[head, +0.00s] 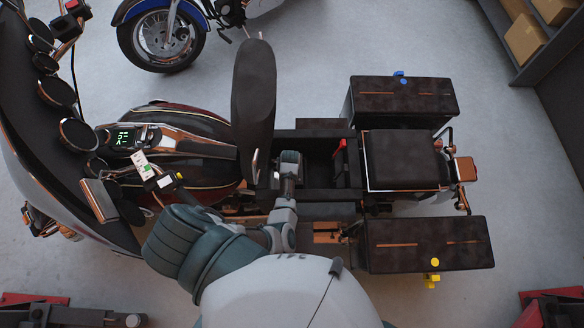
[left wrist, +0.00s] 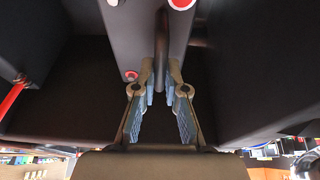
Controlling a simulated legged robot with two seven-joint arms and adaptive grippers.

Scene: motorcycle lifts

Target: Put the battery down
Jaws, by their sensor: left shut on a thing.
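In the left wrist view, the battery (left wrist: 133,38) is a dark grey block with round red marks on its face. My left gripper (left wrist: 161,78) is shut on a narrow dark upright part at the middle of it. In the head view, my left gripper (head: 290,160) is over the open compartment (head: 318,172) under the motorcycle's raised seat (head: 254,95). The battery is mostly hidden there by the gripper and the dark interior. I cannot tell whether it touches the compartment floor. My right gripper is not in view.
A red part (head: 340,147) stands at the compartment's right side. The rear box (head: 403,160) and two side cases (head: 403,98) (head: 428,243) flank the compartment. Another motorcycle (head: 163,37) stands at the back, with clear floor around.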

